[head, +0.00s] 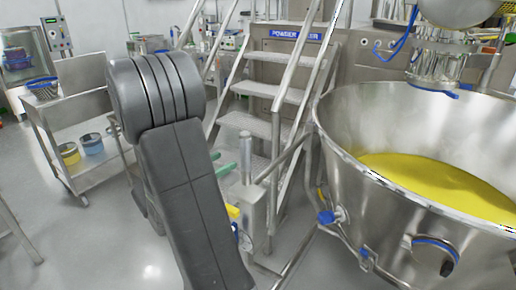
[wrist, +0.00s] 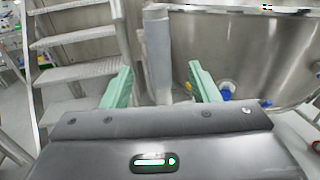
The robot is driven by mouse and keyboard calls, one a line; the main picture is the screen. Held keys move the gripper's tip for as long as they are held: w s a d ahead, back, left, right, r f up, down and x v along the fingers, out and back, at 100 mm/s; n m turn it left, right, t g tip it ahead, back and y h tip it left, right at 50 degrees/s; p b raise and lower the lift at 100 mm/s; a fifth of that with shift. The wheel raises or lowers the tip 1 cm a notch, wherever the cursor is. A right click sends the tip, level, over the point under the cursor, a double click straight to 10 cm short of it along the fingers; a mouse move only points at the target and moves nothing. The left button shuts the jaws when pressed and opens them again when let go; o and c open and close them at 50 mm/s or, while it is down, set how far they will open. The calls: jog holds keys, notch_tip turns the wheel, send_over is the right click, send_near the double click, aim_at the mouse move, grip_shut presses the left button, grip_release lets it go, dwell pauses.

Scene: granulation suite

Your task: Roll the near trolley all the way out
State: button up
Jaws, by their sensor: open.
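A large steel bowl (head: 345,150) holding yellow powder (head: 430,182) stands at the right on a tubular steel frame (head: 335,245), which looks like the near trolley. Its wheels are not clearly visible. An upright post with a grey sleeve (head: 246,160) stands left of the bowl. In the wrist view the post (wrist: 158,45) appears between the two green fingers of my gripper (wrist: 160,72), with room on both sides. My gripper is open and holds nothing. I cannot tell whether the post is within finger depth. In the head view my arm hides most of the gripper.
Metal steps (head: 275,92) with rails stand behind the post, close to the bowl. A steel two-shelf cart (head: 85,105) with tubs stands at the left. Grey floor (head: 100,240) is open at the lower left. Process equipment (head: 435,60) hangs over the bowl.

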aim_at(250, 148)
jog(key=x, duration=1.2)
jog(key=shift+w+a, duration=0.1)
grip_shut()
